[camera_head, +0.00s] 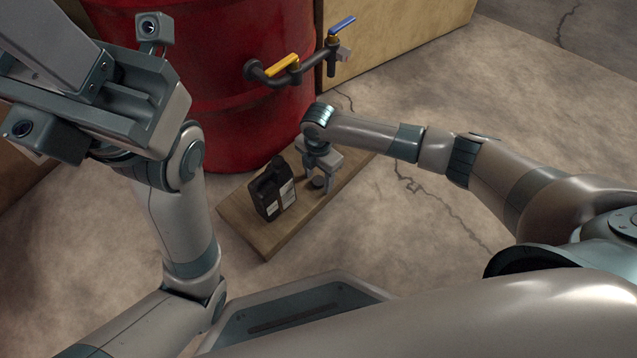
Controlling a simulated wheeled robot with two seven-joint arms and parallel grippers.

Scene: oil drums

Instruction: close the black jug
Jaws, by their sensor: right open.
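The black jug (268,196) stands upright on a wooden board in the middle of the view, with white labels on its sides. A dark raised part shows at its top; I cannot tell whether it is a neck or a cap. My right gripper (318,186) is open, pointing down just right of the jug and apart from it. A small dark round piece, possibly the cap (319,182), shows between its fingers, low over the board. My left gripper's hand is large at the upper left, away from the jug; its fingertips cannot be made out.
The wooden board (240,222) lies on the concrete floor. A red drum (220,90) stands behind it, with a pipe bearing a yellow-handled valve (283,65) and a blue-handled valve (341,26). A wooden crate (400,35) is behind right. Floor right of the board is clear.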

